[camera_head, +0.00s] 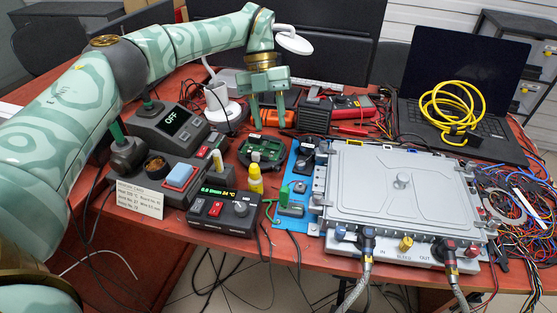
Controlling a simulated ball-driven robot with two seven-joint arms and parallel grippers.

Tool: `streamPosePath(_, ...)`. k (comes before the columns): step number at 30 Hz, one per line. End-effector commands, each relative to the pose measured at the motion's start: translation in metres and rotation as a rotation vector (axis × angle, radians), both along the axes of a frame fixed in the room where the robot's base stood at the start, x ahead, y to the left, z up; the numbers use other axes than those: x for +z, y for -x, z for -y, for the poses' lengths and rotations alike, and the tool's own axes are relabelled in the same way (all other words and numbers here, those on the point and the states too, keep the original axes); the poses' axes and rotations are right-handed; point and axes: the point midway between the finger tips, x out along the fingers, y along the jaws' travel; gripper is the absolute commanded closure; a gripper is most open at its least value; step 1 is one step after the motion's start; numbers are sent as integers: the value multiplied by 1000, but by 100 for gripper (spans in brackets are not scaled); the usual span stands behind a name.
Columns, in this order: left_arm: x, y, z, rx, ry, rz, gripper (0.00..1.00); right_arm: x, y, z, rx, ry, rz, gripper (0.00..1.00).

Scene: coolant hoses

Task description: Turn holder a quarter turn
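No part is clearly marked as the holder, and I cannot tell which thing it is. A green circuit board in a dark frame (262,152) lies flat on the table in the middle, left of the blue mat (288,222). A dark soldering-iron stand (127,156) is at the left. My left gripper (268,112) points down behind the circuit board, its two green fingers apart with a visible gap. I see nothing held between them. Its height above the table is hard to tell. My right gripper is not in view.
A large grey plate unit (400,190) with two hoses (356,285) fills the right front. A black control box (224,214), a yellow bottle (255,180) and a soldering station (168,128) stand nearby. A laptop (470,80) with a yellow cable and tangled wires crowd the right.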

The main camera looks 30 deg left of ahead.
Motion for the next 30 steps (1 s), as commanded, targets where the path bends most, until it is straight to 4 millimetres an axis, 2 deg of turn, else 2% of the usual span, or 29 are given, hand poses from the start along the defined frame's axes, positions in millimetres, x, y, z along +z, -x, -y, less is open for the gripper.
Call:
streamPosePath(1,-19,4,4,-4,1,-8,60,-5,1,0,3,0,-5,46)
streamPosePath(6,-58,16,18,-2,1,-7,60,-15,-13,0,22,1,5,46)
streamPosePath(12,-89,25,30,-1,1,-4,60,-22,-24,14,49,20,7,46)
streamPosePath(17,-99,28,34,-1,0,-1,60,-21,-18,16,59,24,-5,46)
streamPosePath(26,-100,29,35,0,0,0,60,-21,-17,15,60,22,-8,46)
streamPosePath(30,-100,29,35,0,0,0,99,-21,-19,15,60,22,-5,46)
